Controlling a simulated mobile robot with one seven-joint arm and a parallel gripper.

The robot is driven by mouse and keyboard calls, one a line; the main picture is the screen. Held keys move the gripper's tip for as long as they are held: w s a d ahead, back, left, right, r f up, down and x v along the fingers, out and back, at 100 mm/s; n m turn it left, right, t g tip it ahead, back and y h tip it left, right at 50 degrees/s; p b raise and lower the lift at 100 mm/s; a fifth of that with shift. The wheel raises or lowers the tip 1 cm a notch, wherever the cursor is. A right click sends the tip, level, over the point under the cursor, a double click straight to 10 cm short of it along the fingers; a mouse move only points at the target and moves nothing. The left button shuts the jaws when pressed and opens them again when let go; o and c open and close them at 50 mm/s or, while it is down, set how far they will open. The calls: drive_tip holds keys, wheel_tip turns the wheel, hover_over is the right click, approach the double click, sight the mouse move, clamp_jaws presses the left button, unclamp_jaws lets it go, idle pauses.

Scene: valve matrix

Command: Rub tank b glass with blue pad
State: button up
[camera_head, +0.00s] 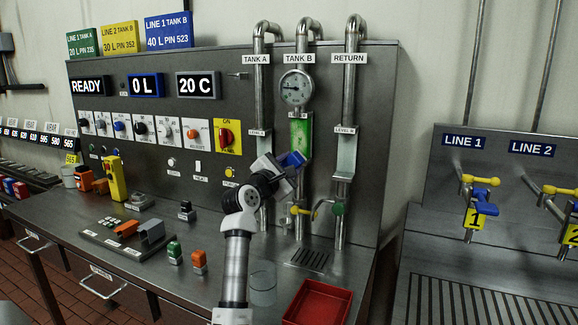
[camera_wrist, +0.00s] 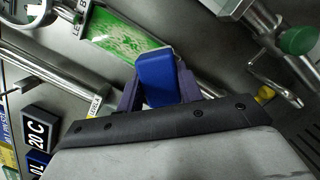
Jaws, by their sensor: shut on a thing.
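The tank B glass (camera_head: 301,134) is a green-lit sight window on the middle pipe, under the round gauge. In the wrist view the glass (camera_wrist: 125,38) shows pale smears over the green. My gripper (camera_head: 285,162) is shut on the blue pad (camera_head: 294,159), just below and left of the glass. In the wrist view the blue pad (camera_wrist: 156,77) stands between the fingers, close below the glass. I cannot tell whether pad and glass touch.
The tank A pipe (camera_head: 262,80) and return pipe (camera_head: 349,90) flank the tank B pipe. Below are a yellow valve handle (camera_head: 300,210) and a green knob (camera_head: 338,208). A red tray (camera_head: 318,303) and a clear glass (camera_head: 263,285) stand on the bench.

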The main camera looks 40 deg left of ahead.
drive_tip(key=shift+w+a, duration=0.15)
drive_tip(key=shift+w, duration=0.55)
drive_tip(key=shift+r, duration=0.1)
drive_tip(key=shift+s+r+p, duration=0.15)
drive_tip(key=shift+r+p, duration=1.3)
drive_tip(key=shift+r, duration=0.4)
drive_tip(key=shift+r+p, duration=2.55)
drive_tip(key=shift+r, duration=1.3)
drive_tip(key=shift+f, duration=0.15)
drive_tip(key=shift+f+b, duration=3.9)
drive_tip(key=shift+f, duration=1.8)
drive_tip(key=shift+r, duration=0.1)
